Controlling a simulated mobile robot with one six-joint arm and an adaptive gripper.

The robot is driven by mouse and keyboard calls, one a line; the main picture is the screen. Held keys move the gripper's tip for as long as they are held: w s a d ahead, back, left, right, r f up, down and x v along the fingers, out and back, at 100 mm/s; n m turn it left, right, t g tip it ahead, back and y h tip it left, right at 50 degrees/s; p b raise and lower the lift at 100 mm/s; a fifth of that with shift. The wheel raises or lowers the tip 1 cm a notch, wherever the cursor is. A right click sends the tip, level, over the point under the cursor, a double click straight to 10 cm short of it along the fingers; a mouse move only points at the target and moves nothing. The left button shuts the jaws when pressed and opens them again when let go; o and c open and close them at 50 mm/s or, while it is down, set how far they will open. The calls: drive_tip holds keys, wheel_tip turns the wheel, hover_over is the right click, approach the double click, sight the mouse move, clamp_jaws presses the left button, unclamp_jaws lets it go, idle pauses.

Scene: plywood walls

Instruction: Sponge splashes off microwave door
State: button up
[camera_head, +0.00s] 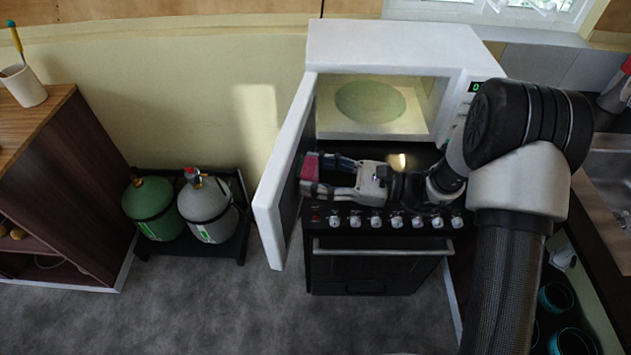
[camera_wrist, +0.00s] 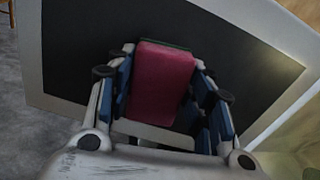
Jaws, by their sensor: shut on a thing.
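The white microwave (camera_head: 405,45) stands above the black stove, with its door (camera_head: 268,195) swung open to the left. Its lit inside shows a round plate (camera_head: 370,102). My gripper (camera_head: 312,175) is shut on a pink-red sponge (camera_head: 309,167) at the inner side of the door. In the wrist view the sponge (camera_wrist: 160,82) sits between the blue-padded fingers, in front of the dark door panel (camera_wrist: 85,50) with its pale frame. A thin green layer shows at the sponge's far edge. I cannot tell whether the sponge touches the panel. No splashes can be made out on the visible panel.
The stove (camera_head: 375,265) with its row of knobs lies below my arm. A green gas bottle (camera_head: 153,207) and a grey one (camera_head: 207,208) stand on a low rack left of the door. A wooden cabinet (camera_head: 75,180) is at far left. A sink (camera_head: 607,165) is at right. The grey floor in front is clear.

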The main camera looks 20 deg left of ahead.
sight(291, 197)
drive_tip(key=shift+w, duration=0.35)
drive_tip(key=shift+s+p, duration=0.4)
drive_tip(key=shift+s, duration=1.6)
drive_tip(key=shift+s+d, duration=0.2)
drive_tip(key=shift+s, duration=1.7)
drive_tip(key=shift+r+p, duration=0.3)
drive_tip(key=shift+p, duration=0.2)
drive_tip(key=shift+w+a, duration=0.2)
drive_tip(key=shift+w, duration=3.7)
drive_tip(key=shift+s+d+p, duration=0.2)
drive_tip(key=shift+s+p, duration=0.15)
drive_tip(key=shift+s, duration=3.5)
drive_tip(key=d, duration=0.6)
drive_tip(key=shift+w, duration=0.2)
